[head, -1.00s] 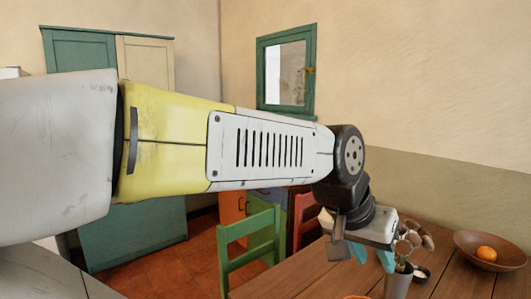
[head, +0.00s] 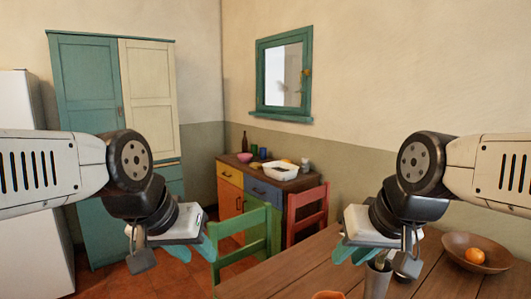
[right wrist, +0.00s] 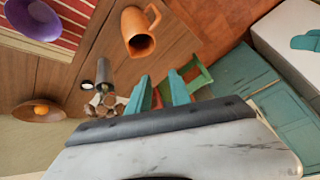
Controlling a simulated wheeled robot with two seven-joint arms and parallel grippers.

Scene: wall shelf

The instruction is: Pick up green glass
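A small green glass (head: 262,153) stands on the sideboard against the far wall, close to a blue cup (head: 254,148). It is well beyond both grippers, and nothing touches it. My left gripper (head: 206,245) hangs in front of the teal cupboard and green chair, with its teal fingers apart and nothing between them. My right gripper (head: 352,253) hangs over the near wooden table. Its two teal fingers are spread and empty in the right wrist view (right wrist: 160,92).
The sideboard (head: 230,174) also holds a brown bottle, a pink bowl and a white basin (head: 279,170). A green chair (head: 246,237) and a red chair (head: 306,209) stand before it. The wooden table (head: 299,268) carries a utensil holder, an orange mug (right wrist: 137,32) and bowls.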

